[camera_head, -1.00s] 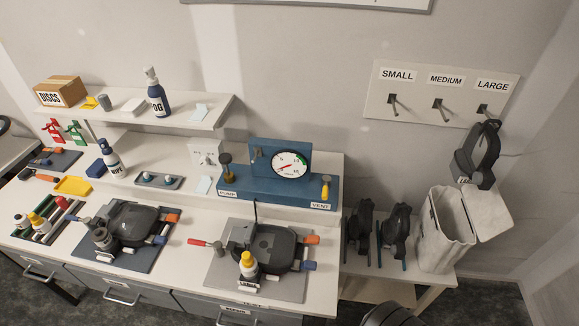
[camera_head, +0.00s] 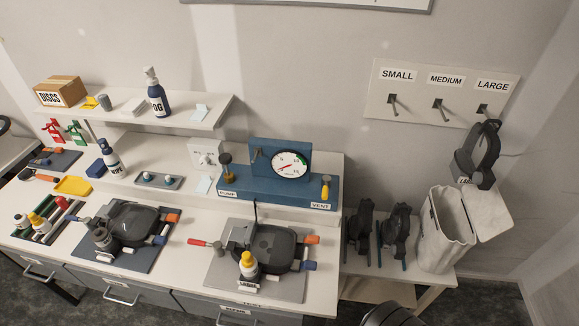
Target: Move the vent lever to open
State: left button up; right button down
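The vent lever (camera_head: 326,187) is a short yellow-topped handle standing upright at the right end of the blue pump unit (camera_head: 262,187). It is just above the VENT label (camera_head: 320,206). A round gauge (camera_head: 291,164) with a white face and a red needle is on the unit's back panel. A dark pump knob (camera_head: 227,162) stands at the left end by the PUMP label (camera_head: 228,194). Neither of my grippers is in view. Only a dark rounded part shows at the bottom edge, and I cannot tell what it is.
A shelf (camera_head: 140,115) is at the back left.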

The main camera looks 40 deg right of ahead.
aim_at(326, 183)
jog(key=z, duration=1.75)
